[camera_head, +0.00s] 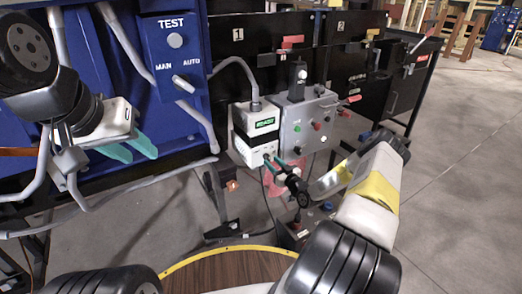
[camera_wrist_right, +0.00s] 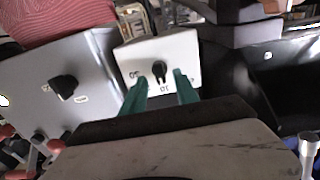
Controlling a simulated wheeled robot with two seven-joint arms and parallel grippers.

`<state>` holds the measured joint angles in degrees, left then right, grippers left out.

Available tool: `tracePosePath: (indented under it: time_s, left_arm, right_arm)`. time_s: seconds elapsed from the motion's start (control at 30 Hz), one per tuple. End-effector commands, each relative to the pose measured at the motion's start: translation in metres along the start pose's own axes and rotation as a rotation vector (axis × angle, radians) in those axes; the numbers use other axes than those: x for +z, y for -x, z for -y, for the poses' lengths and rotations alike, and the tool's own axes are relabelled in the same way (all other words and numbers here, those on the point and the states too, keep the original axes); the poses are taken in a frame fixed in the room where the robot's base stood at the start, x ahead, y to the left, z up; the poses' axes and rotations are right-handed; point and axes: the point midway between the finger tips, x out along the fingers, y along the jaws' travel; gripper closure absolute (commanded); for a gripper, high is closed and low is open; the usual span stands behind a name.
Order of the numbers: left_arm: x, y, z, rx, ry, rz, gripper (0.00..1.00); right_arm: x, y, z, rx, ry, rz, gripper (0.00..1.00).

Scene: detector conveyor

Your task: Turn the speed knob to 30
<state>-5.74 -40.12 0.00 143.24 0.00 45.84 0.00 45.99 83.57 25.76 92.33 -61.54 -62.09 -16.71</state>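The speed knob (camera_wrist_right: 159,71) is small and black, on the white face of a control box (camera_wrist_right: 185,47). Printed numbers stand around it, too small to read surely. In the head view the white box (camera_head: 243,150) has a green-lit display on its upper part. My right gripper (camera_wrist_right: 161,90) is open, its two green fingertips just short of the knob, one to each side, with a gap to it. In the head view my right gripper (camera_head: 274,165) is at the box's lower front and hides the knob. My left gripper (camera_head: 130,149) is open and empty by the blue panel.
A grey button box (camera_head: 306,122) with a black knob and coloured buttons stands right beside the white box. A blue TEST panel (camera_head: 175,60) with a MAN/AUTO switch (camera_head: 183,84) is at the left. Cables and grey conduit run around the boxes. Floor at the right is clear.

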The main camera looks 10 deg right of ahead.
Motion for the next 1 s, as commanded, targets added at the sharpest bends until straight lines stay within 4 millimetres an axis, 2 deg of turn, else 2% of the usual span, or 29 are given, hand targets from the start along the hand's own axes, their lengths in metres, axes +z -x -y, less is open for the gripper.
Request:
tracePosePath:
  time_s: [0.1, 0.2, 0.5, 0.53, 0.7, 1.0]
  left_arm:
    - [0.000, 0.000, 0.000, 0.000, 0.000, 0.000, 0.64]
    - [0.000, 0.000, 0.000, 0.000, 0.000, 0.000, 0.64]
    - [0.000, 0.000, 0.000, 0.000, 0.000, 0.000, 0.64]
    - [0.000, 0.000, 0.000, 0.000, 0.000, 0.000, 0.64]
    - [0.000, 0.000, 0.000, 0.000, 0.000, 0.000, 0.64]
    - [0.000, 0.000, 0.000, 0.000, 0.000, 0.000, 0.64]
  right_arm:
    - [0.000, -0.016, 0.000, 0.000, 0.000, -0.001, 0.64]
    - [0.000, -0.024, 0.000, 0.000, -0.001, 0.000, 0.64]
    - [0.000, -0.028, 0.000, 0.000, -0.001, 0.001, 0.64]
    - [0.000, -0.027, 0.000, 0.000, -0.001, 0.001, 0.66]
    - [0.000, -0.027, 0.000, 0.000, -0.001, 0.001, 0.99]
    - [0.000, -0.027, 0.000, 0.000, -0.013, 0.001, 1.00]
